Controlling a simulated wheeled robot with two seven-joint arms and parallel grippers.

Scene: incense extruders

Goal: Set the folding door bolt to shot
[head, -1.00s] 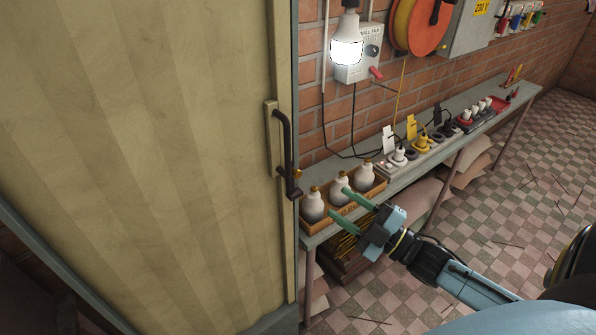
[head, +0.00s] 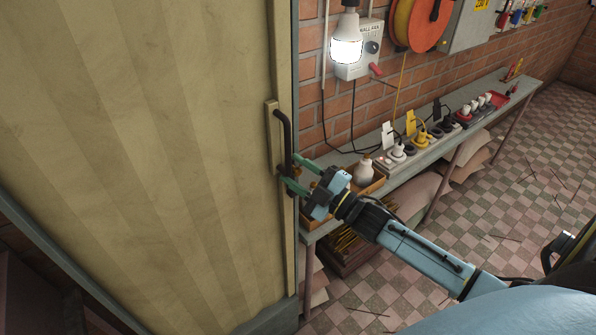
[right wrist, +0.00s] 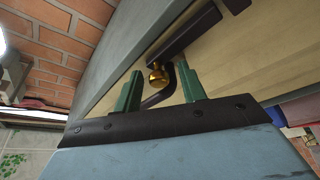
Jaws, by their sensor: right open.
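The folding door (head: 150,150) is a large pale yellow panel filling the left of the head view. Its bolt (head: 287,135) is a dark bent bar on a plate at the door's right edge. In the right wrist view the dark bar (right wrist: 160,97) bends beside a brass knob (right wrist: 158,75). My right gripper (head: 297,174) is open, its green fingers at the bolt's lower end. In the right wrist view the fingers (right wrist: 160,90) stand either side of the knob and the bar's bend. I cannot tell whether they touch. My left gripper is out of view.
A narrow shelf (head: 435,152) along the brick wall holds a wooden box with bulbs (head: 365,170), plugs and sockets. A lit bulb (head: 346,45) hangs above it. The tiled floor (head: 500,220) to the right is mostly clear.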

